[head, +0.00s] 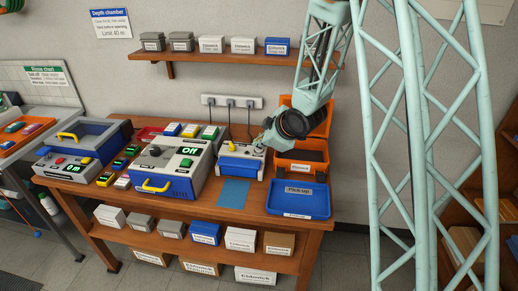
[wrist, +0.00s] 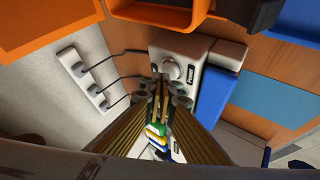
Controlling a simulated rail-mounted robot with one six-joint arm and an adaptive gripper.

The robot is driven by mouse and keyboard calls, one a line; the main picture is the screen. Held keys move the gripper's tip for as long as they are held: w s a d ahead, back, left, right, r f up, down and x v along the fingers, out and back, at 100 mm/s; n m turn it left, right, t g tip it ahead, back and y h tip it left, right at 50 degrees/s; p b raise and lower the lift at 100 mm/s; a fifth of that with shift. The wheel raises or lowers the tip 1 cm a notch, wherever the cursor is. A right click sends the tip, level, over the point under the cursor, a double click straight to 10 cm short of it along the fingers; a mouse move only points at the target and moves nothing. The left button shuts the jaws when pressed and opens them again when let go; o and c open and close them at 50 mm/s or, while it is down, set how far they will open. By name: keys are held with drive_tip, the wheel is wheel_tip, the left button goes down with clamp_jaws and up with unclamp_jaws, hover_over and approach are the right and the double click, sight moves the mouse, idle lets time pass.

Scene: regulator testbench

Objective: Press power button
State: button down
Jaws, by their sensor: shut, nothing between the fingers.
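The power unit is a small white box with a blue front. In the head view the power unit (head: 240,165) stands on the wooden bench, right of the larger test unit that shows "Off". In the wrist view the power unit (wrist: 197,52) has a "Power" label and a round pale button (wrist: 171,69). My gripper (wrist: 162,80) is shut and empty, its fingertips just beside the button in the picture; I cannot tell if they touch it. In the head view my gripper (head: 264,139) is over the unit's back right part, mostly hidden by its own links.
The test unit (head: 176,165) with a yellow handle stands close on the left. Orange bins (head: 299,168) and a blue "Pick-up" tray (head: 298,199) are on the right. A wall socket strip (head: 232,101) with cables is behind. A blue mat (head: 233,193) lies clear in front.

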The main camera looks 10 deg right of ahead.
sight(260, 150)
drive_tip(key=shift+r+p, duration=2.15)
drive_tip(key=shift+r, duration=0.85)
drive_tip(key=s+d+r+m+h, duration=0.3)
drive_tip(key=s+d+r+m, duration=0.1)
drive_tip(key=s+r, duration=0.85)
drive_tip(key=s+r+m+g+h, duration=0.15)
drive_tip(key=s+r+m, duration=0.25)
drive_tip(key=s+r, duration=0.8)
drive_tip(key=s+a+m+g+y, duration=0.1)
drive_tip(key=s+a+m, duration=0.1)
drive_tip(key=s, duration=1.3)
drive_tip(key=s+a+r+m+g, duration=0.1)
drive_tip(key=s+a+m+g, duration=0.1)
drive_tip(key=s, duration=1.3)
drive_tip(key=shift+s+a+y, duration=0.25)
drive_tip(key=shift+s+y, duration=0.1)
